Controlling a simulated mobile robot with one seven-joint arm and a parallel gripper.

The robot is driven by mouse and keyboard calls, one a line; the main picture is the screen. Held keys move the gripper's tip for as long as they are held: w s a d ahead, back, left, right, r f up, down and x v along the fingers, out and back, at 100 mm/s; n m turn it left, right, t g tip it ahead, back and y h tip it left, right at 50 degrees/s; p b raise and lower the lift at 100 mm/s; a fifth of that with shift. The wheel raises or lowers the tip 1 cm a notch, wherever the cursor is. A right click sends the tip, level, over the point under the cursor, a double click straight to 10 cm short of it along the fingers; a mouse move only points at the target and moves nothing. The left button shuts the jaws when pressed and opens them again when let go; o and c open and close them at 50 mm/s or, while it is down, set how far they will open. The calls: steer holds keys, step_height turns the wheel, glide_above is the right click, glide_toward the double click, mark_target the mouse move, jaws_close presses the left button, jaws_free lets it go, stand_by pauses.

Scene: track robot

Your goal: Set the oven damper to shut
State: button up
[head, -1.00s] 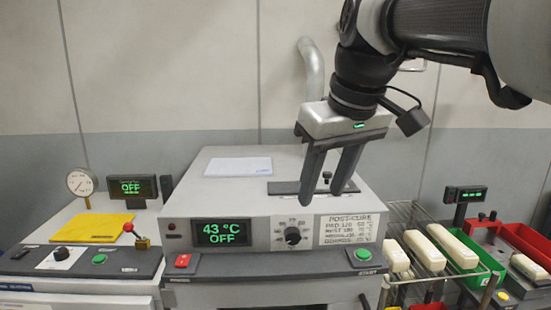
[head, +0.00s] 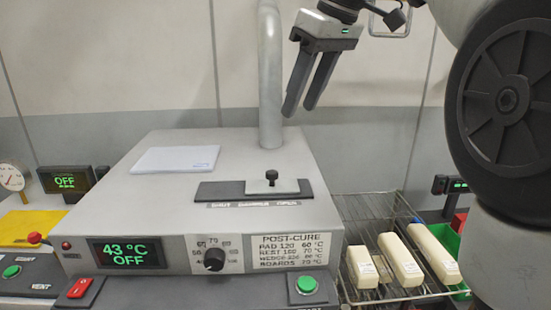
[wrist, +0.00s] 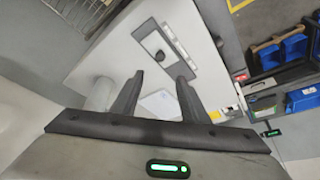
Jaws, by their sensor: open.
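The oven (head: 200,160) has its damper on top: a dark slide track (head: 222,190) with a light sliding plate (head: 290,187) and a small black knob (head: 271,175). The plate sits at the track's right end. The label in front (head: 252,205) reads SHUT on the left and OPEN on the right. My gripper (head: 300,109) is open and empty, above and apart from the knob, fingers pointing down. In the wrist view the knob (wrist: 160,55) shows beyond the fingertips (wrist: 160,77), with nothing between them.
A vertical duct (head: 270,80) rises from the oven's back, close to my gripper. A paper (head: 175,159) lies left of the damper. The front has a display (head: 127,253), a dial (head: 214,259) and buttons. A wire rack (head: 350,215) with pale blocks stands on the right.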

mark_target(273, 172)
steer(key=b+x, duration=0.2)
steer(key=x, duration=1.5)
steer(key=shift+a+f, duration=0.1)
jaws_close()
